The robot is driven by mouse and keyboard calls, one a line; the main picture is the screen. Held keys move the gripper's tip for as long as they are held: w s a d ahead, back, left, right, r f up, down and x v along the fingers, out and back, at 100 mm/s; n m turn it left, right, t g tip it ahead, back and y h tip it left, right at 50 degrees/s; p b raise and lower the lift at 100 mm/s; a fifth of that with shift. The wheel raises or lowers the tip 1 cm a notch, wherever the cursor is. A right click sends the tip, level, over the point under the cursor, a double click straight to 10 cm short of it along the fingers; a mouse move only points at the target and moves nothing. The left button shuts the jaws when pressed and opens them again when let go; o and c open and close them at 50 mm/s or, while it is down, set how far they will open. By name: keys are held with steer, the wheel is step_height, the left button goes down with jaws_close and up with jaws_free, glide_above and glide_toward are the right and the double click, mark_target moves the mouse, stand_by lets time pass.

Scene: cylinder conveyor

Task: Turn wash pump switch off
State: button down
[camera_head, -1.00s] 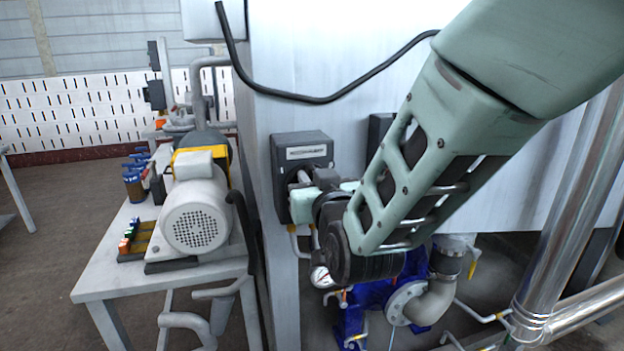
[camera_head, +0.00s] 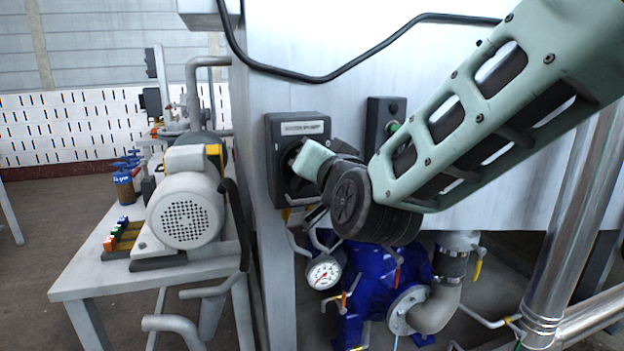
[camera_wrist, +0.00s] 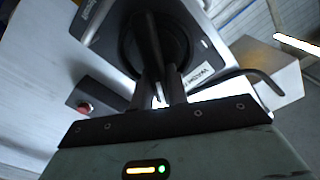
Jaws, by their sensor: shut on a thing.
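The wash pump switch is a dark box (camera_head: 300,128) with a white label on the grey cabinet wall, left of centre in the head view. In the wrist view the box (camera_wrist: 105,32) shows close up with a round black rotary knob (camera_wrist: 150,38). My gripper (camera_wrist: 158,80) is shut on the knob's raised handle, one finger on each side. In the head view my gripper (camera_head: 296,162) reaches the box front from the right and hides most of the knob. The label's words are too small to read surely.
A second dark box (camera_head: 386,118) with a green button is right of the switch, close to my arm. A pressure gauge (camera_head: 324,271) and blue pump (camera_head: 372,300) lie below. A table (camera_head: 75,283) with a motor (camera_head: 187,212) stands left. A black cable (camera_head: 330,75) hangs above.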

steer(key=m+b, duration=0.3)
steer(key=b, duration=0.2)
steer(key=f+m+b, duration=0.1)
steer(key=m+b, duration=0.3)
steer(key=b, duration=0.1)
steer(key=d+f+m+b, duration=0.1)
steer(key=m+b, duration=0.3)
steer(key=shift+w+f+b, duration=0.1)
steer(key=shift+w+b, duration=0.05)
steer(key=shift+b, duration=0.25)
steer(key=shift+m, duration=0.4)
steer(key=c, duration=1.4)
jaws_free()
